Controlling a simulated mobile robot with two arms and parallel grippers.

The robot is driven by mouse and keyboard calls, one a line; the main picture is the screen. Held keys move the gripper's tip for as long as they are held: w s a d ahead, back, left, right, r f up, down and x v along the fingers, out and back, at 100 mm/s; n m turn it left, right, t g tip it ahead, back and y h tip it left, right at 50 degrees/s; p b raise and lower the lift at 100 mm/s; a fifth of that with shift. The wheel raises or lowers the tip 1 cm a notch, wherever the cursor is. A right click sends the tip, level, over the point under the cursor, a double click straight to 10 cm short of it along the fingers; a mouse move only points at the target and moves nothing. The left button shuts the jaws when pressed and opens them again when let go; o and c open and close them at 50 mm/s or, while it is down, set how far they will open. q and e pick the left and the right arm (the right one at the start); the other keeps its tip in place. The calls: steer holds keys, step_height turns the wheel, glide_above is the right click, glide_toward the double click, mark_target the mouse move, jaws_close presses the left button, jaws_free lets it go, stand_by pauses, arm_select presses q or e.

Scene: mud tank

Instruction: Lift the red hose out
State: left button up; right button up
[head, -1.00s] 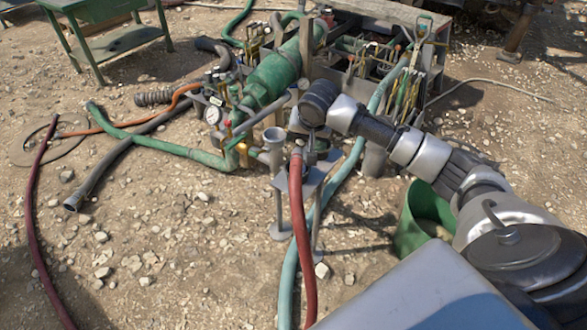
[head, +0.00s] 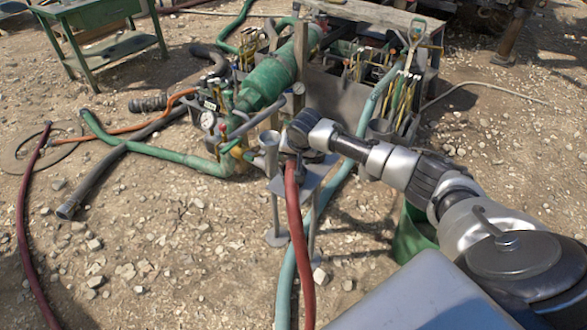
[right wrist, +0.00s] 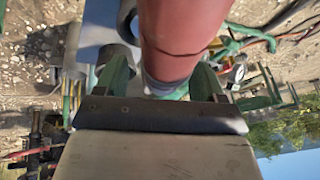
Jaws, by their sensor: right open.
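The red hose (head: 297,235) rises from the lower edge of the head view to a small grey metal stand (head: 310,180), where its upper end is partly hidden by my right gripper. In the right wrist view the red hose (right wrist: 178,35) is large and close, between the two green fingers. My right gripper (right wrist: 162,78) is open, with a finger on either side of the hose; I cannot tell whether they touch it. In the head view the right gripper (head: 297,150) is at the hose's top end. My left gripper is not in view.
A pale green hose (head: 286,285) runs just beside the red one. A green pump with gauges (head: 262,85) stands behind the stand. A green bucket (head: 412,238) is under my right arm. A darker red hose (head: 24,225) lies at the left. Stony ground in front is mostly clear.

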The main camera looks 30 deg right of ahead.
steer(key=c, duration=1.2)
steer(key=shift+r, duration=0.1)
jaws_close()
steer(key=shift+w+r, duration=0.1)
steer(key=shift+r, duration=0.55)
steer(key=v, duration=0.1)
steer(key=p+v, duration=0.1)
steer(key=v, duration=0.1)
steer(key=shift+d+r, duration=0.35)
steer(key=shift+r, duration=0.05)
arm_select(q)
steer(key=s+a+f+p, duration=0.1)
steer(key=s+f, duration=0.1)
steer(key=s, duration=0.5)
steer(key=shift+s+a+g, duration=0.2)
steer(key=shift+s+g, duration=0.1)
arm_select(e)
steer(key=s+d+r, duration=0.3)
steer(key=s+r, duration=0.3)
steer(key=s, duration=0.4)
steer(key=shift+d, duration=0.3)
